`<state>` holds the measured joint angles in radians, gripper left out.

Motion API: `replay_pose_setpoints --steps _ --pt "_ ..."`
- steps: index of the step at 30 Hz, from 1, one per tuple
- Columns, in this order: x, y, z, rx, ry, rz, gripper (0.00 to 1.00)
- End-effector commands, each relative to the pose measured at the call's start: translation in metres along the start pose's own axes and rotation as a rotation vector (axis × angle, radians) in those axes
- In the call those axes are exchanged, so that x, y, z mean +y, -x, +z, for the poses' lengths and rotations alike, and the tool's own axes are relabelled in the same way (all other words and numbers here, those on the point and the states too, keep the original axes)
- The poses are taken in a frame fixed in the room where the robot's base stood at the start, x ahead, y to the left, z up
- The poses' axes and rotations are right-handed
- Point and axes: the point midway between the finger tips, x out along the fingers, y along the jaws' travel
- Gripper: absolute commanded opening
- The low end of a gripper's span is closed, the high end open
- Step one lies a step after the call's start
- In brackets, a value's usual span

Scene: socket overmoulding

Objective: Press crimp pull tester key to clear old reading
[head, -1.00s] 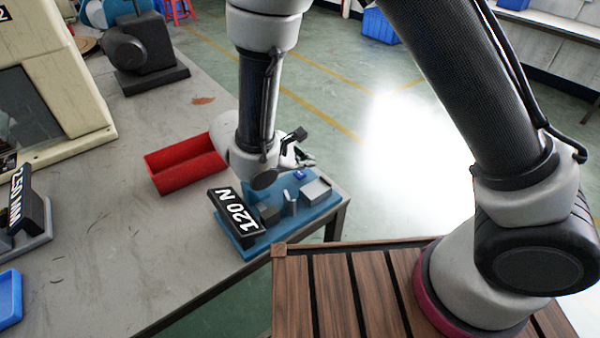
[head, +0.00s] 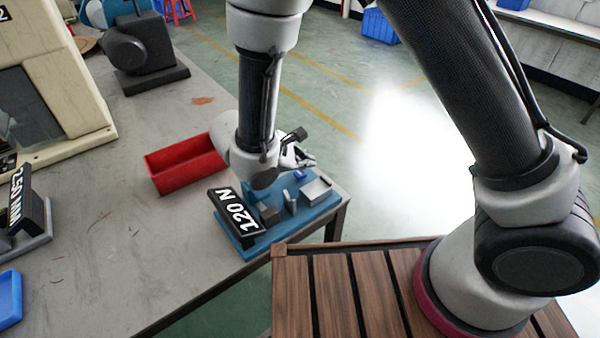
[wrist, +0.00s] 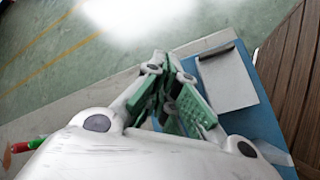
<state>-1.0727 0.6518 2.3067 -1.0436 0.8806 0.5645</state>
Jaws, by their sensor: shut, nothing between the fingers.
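The crimp pull tester (head: 238,238) is a blue-based device at the table's near right corner. Its tilted black display (head: 236,213) reads "120 N". A small blue key (head: 300,174) sits on the base near a grey block (head: 316,189). My gripper (head: 312,162) is just above and beyond the key, its fingers shut and empty. In the wrist view, my gripper's green-padded fingers (wrist: 168,62) come together beside the grey block (wrist: 228,78) on the blue base (wrist: 262,118). The key is not visible there, and contact with it cannot be told.
A red bin (head: 186,166) stands left of the tester. A second display (head: 18,205) reading "250 MM" and a blue tray (head: 9,298) are at the far left. A brown slatted surface (head: 330,290) lies in front. The middle of the grey table (head: 130,240) is mostly clear.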

Motion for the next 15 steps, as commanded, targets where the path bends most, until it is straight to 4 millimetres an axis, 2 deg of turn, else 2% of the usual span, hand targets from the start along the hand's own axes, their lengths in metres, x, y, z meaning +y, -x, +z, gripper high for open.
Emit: replay_pose_setpoints --steps 15 --pt "-0.0042 -0.0057 -0.0041 0.000 0.000 0.000 0.00"
